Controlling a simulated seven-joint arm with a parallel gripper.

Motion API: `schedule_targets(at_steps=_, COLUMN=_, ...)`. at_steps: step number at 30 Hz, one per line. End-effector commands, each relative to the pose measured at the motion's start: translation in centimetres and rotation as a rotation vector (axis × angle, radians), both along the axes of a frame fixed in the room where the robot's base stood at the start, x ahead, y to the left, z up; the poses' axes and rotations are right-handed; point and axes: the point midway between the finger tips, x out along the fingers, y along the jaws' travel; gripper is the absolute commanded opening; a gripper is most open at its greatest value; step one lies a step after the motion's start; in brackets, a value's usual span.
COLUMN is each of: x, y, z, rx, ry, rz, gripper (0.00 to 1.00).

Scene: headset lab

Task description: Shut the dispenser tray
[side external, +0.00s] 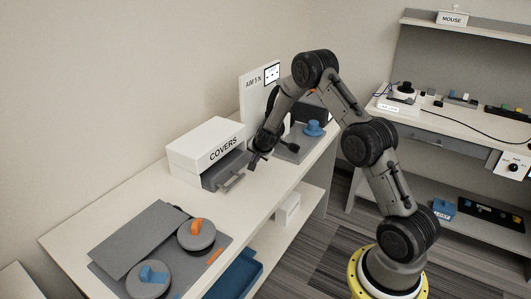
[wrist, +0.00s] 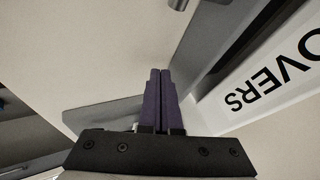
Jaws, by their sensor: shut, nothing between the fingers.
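The dispenser is a white box (side external: 207,146) marked COVERS on the work table. Its grey tray (side external: 224,171) is pulled out at the front, with a bar handle (side external: 231,183). My gripper (side external: 254,161) is just right of the tray in the side view, pointing down near the table top. In the wrist view, my gripper's purple fingers (wrist: 160,72) are together with nothing between them. The COVERS front (wrist: 262,75) shows upside down at the right, and part of the handle (wrist: 178,4) shows at the top edge. I cannot tell whether the fingers touch the tray.
A grey board with two round lidded pieces (side external: 149,279) (side external: 196,234) lies at the table's near end. Behind my gripper stand a white panel (side external: 259,84) and a blue knob-like piece (side external: 313,128). The table between box and board is clear. A second bench (side external: 455,125) stands right.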

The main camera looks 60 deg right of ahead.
Motion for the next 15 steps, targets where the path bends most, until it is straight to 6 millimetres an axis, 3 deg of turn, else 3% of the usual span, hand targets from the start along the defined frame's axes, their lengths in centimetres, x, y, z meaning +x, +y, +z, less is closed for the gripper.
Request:
schedule_targets(at_steps=5, x=-2.0, y=0.0, z=0.0, rx=0.001, ry=0.001, rz=0.000, gripper=0.00)
schedule_targets(at_steps=15, x=-5.2, y=2.8, z=6.1, rx=0.000, ry=-0.002, rz=0.000, gripper=0.00)
